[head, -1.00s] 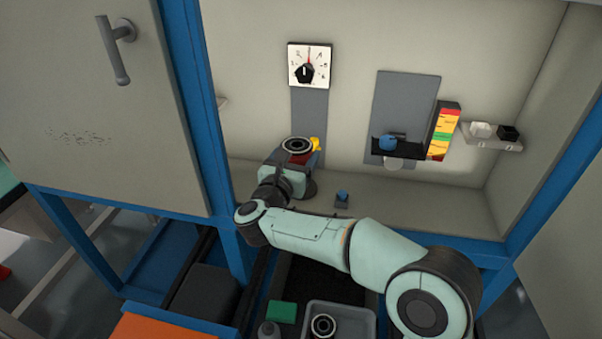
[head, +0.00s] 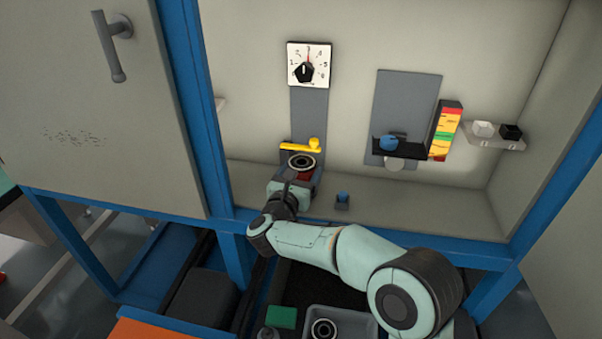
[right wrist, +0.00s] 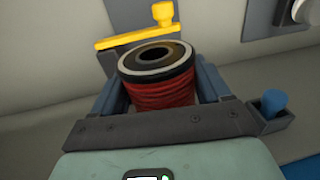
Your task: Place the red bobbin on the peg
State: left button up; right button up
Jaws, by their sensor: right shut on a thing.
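The red bobbin (head: 302,165) has a dark rim with a pale ring on top and red winding below. It also shows in the right wrist view (right wrist: 160,82), slightly tilted in the picture. My right gripper (head: 297,180) is shut on it, with a finger at each side. A yellow lever (head: 300,147) with a knob lies just behind the bobbin, and shows in the right wrist view (right wrist: 140,33). The peg is not visible; I cannot tell whether the bobbin is around it. My left gripper is not in view.
A dial (head: 309,65) is on the back wall above. A blue knob (head: 342,197) stands right of the gripper. A dark shelf (head: 400,152) and a coloured strip (head: 445,130) are farther right. Another bobbin (head: 323,328) lies in a grey tray (head: 365,325) below.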

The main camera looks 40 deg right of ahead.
jog(key=o, duration=0.7)
jog(key=shift+f, duration=0.15)
jog(key=o, duration=0.4)
jog(key=shift+s+a+r, duration=0.1)
jog(key=shift+a+r, duration=0.1)
jog(key=shift+a, duration=0.1)
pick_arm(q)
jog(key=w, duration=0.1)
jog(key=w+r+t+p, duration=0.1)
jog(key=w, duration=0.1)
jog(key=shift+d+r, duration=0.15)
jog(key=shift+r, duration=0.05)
pick_arm(e)
jog(key=v, duration=1.1)
jog(key=shift+s+a, duration=0.2)
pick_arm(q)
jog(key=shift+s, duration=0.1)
pick_arm(e)
jog(key=shift+f, duration=0.1)
